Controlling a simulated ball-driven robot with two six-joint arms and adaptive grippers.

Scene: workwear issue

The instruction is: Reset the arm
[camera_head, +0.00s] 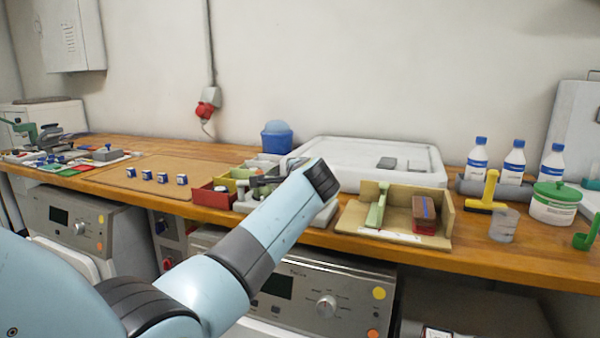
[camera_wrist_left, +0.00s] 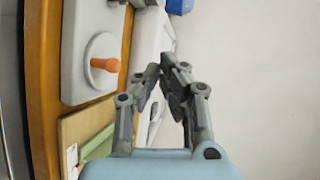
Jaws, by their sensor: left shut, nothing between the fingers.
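My left arm (camera_head: 265,235) comes in from the left in the head view and reaches up over the front of the wooden bench. Its gripper is mostly hidden behind the arm there. In the left wrist view my left gripper (camera_wrist_left: 168,70) shows with its two grey fingers brought together and nothing between them. The fingers are held in front of the white wall and the pale tray's edge, apart from the bench things. My right gripper is in neither view.
A wooden box (camera_head: 347,217) and a white tray (camera_head: 430,177) are beside my arm. A red bin (camera_head: 211,196) and a blue bucket (camera_head: 277,140) lie left of it. Bottles (camera_head: 477,152) stand right. An orange knob (camera_wrist_left: 105,64) is near my fingers in the wrist view.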

